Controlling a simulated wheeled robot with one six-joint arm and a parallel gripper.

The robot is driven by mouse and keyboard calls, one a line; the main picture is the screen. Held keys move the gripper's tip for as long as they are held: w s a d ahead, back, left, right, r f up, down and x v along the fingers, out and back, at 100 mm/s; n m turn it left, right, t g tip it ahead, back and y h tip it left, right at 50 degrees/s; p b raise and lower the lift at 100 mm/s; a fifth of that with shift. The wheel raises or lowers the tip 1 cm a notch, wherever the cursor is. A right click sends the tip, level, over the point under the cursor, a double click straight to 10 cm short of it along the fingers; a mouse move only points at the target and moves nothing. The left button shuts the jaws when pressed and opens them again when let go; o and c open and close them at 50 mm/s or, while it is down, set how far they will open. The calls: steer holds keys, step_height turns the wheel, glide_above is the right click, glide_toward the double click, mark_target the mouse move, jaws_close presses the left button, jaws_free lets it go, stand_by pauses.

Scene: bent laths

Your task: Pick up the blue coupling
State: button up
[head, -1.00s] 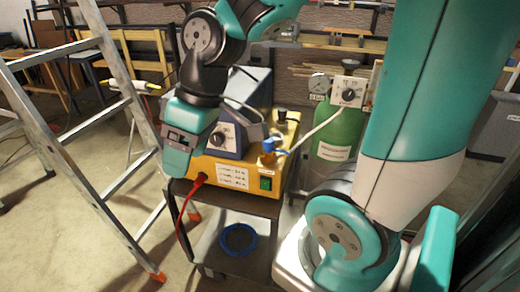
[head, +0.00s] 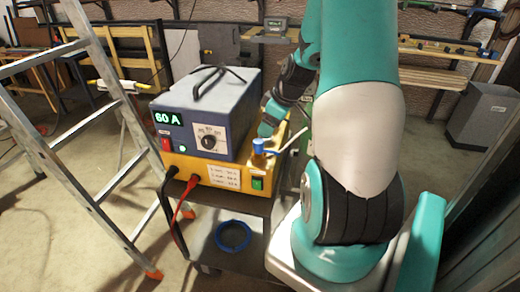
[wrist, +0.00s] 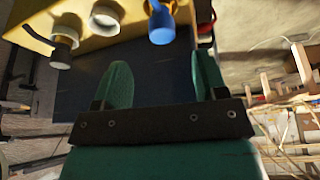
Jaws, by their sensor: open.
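A blue-grey power source (head: 205,115) reading 60 A stands on the yellow unit, left of my gripper. Pale round fittings (wrist: 105,15) stand near the coupling. A metal ladder (head: 95,130) is at left. A blue ring (head: 232,236) lies on the cart's lower shelf.

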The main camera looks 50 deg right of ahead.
mark_target(260, 141)
steer(key=p+x, duration=0.2)
steer(key=x, duration=0.8)
steer(key=shift+w+a, duration=0.1)
steer(key=shift+w, duration=0.05)
steer(key=c, duration=1.1)
